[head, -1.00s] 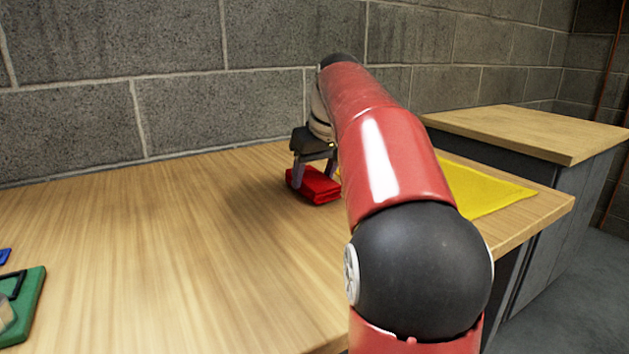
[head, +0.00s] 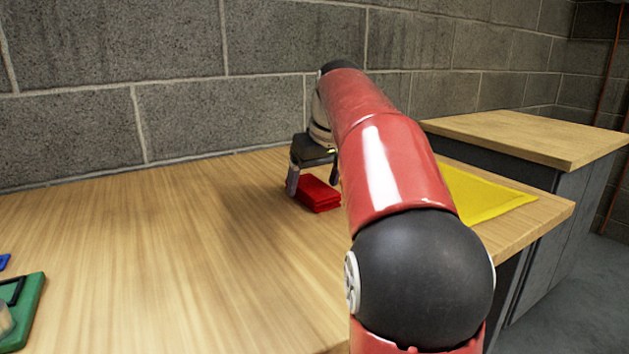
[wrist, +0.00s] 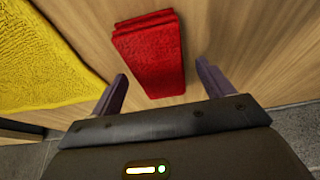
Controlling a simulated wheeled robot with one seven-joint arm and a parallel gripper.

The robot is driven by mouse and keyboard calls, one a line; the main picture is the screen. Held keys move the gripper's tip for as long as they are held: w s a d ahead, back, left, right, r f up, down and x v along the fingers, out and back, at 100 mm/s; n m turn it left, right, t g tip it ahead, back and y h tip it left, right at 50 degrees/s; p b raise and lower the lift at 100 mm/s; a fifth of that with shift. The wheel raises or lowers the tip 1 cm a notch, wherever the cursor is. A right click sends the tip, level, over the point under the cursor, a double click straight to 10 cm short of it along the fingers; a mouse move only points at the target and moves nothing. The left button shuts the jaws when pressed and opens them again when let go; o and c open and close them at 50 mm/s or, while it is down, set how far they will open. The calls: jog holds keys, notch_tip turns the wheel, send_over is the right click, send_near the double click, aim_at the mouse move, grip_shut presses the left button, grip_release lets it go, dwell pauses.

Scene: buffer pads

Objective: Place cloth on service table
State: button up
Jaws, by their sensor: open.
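A folded red cloth (head: 317,194) lies on the wooden table. It also shows in the wrist view (wrist: 150,58), in front of my gripper and between the lines of its two fingers. My gripper (head: 313,180) is at the cloth in the head view, low over the table; in the wrist view (wrist: 160,80) its fingers stand apart with a gap to the cloth on each side. It is open and holds nothing. Part of my arm covers the area to the right of the cloth in the head view.
A yellow cloth or mat (head: 482,195) lies to the right, near the table's (head: 150,260) right edge. A second wood-topped table (head: 530,132) stands beyond it. A green tray-like item (head: 30,310) is at the far left. A block wall runs behind; the table's middle is clear.

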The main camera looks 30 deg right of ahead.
jog(key=p+v, duration=0.3)
jog(key=v, duration=0.8)
jog(key=shift+r, duration=0.3)
jog(key=shift+s, duration=0.2)
